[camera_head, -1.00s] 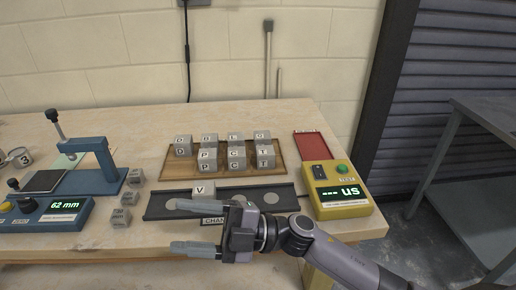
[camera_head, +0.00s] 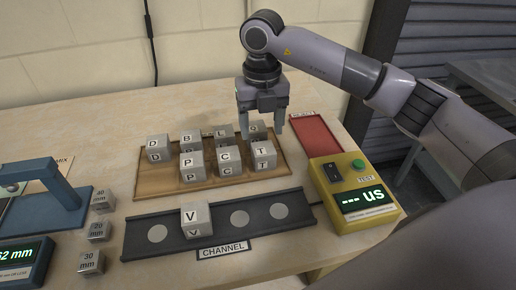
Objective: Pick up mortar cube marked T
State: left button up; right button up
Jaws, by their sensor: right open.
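The mortar cube marked T (camera_head: 263,154) is a grey cube at the front right of the wooden tray (camera_head: 200,181), with a T on its top and front faces. My right gripper (camera_head: 262,133) points down over the tray's right end with its fingers apart and nothing seen between them but the cube behind. It is at the back right cube marked G (camera_head: 256,127), just behind the T cube, and partly covers it. Whether the fingers touch any cube I cannot tell. My left gripper is not in view.
Other lettered cubes marked D, B, L, P and C (camera_head: 228,158) share the tray. The dark channel strip (camera_head: 267,212) in front holds a V cube (camera_head: 195,219). A yellow tester (camera_head: 352,192) and a red tray (camera_head: 314,134) lie right. Blue device (camera_head: 50,205) and small blocks stand left.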

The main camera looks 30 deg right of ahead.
aim_at(263, 148)
jog(key=f, duration=0.4)
jog(key=f+p, duration=0.1)
jog(key=f, duration=0.1)
jog(key=shift+s+d+f, duration=0.15)
jog(key=shift+s+f, duration=0.15)
jog(key=shift+f, duration=0.05)
jog(key=c, duration=0.9)
jog(key=shift+r, duration=0.2)
